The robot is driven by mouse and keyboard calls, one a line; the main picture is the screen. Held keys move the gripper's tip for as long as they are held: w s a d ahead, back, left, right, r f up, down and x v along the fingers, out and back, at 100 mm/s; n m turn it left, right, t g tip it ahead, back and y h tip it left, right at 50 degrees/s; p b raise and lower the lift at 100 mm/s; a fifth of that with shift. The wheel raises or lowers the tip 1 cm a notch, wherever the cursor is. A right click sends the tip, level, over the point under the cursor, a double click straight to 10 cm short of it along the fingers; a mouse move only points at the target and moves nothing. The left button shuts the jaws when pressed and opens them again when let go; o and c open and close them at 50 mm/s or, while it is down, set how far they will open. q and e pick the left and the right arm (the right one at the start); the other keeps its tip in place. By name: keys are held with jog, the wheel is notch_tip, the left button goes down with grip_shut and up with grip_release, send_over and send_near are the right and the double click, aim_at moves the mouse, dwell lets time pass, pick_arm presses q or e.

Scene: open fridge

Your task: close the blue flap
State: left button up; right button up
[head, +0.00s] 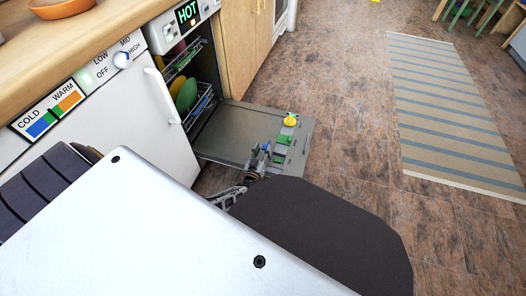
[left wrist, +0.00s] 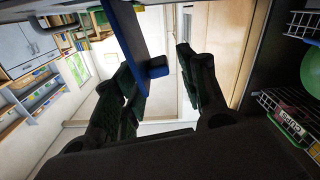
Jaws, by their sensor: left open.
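The blue flap (head: 266,147) is a small blue part on the lowered appliance door in the head view, mostly hidden by my gripper. My left gripper (head: 262,158) is over the door, right at the flap. In the left wrist view my left gripper (left wrist: 160,65) is open, its dark fingers spread. Contact cannot be told. My right gripper is not in view.
The lowered door (head: 228,128) also carries green parts (head: 282,140) and a yellow dial (head: 291,121). Racks with dishes (head: 187,94) stand inside the open appliance. A white front with a handle (head: 163,97) is at left. The floor right of the door is clear, with a striped rug (head: 440,100).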

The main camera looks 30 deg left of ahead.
pick_arm(q)
jog(key=shift+w+a, duration=0.1)
jog(key=shift+w, duration=0.3)
grip_shut()
